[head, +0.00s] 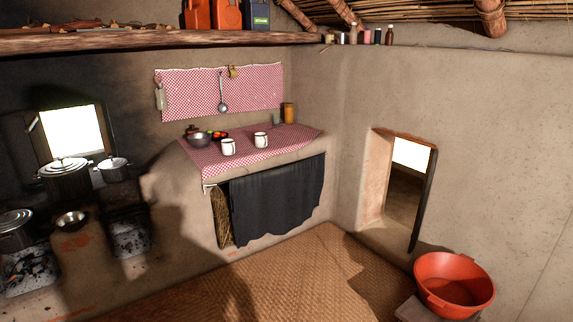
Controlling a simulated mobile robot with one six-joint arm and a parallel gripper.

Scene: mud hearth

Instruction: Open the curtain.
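A dark grey curtain (277,198) hangs under the checked counter in the head view. It covers most of the opening below the counter. At its left edge a narrow strip of the opening is uncovered, and a straw-coloured bundle (221,217) shows there. What lies behind the rest of the curtain is hidden. My gripper does not show in this view.
The counter (300,137) holds two white mugs (261,140) and bowls. Pots stand on the hearth at the left. A red basin (454,284) sits at the lower right, near a wall opening (408,185). The woven mat (300,275) before the curtain is clear.

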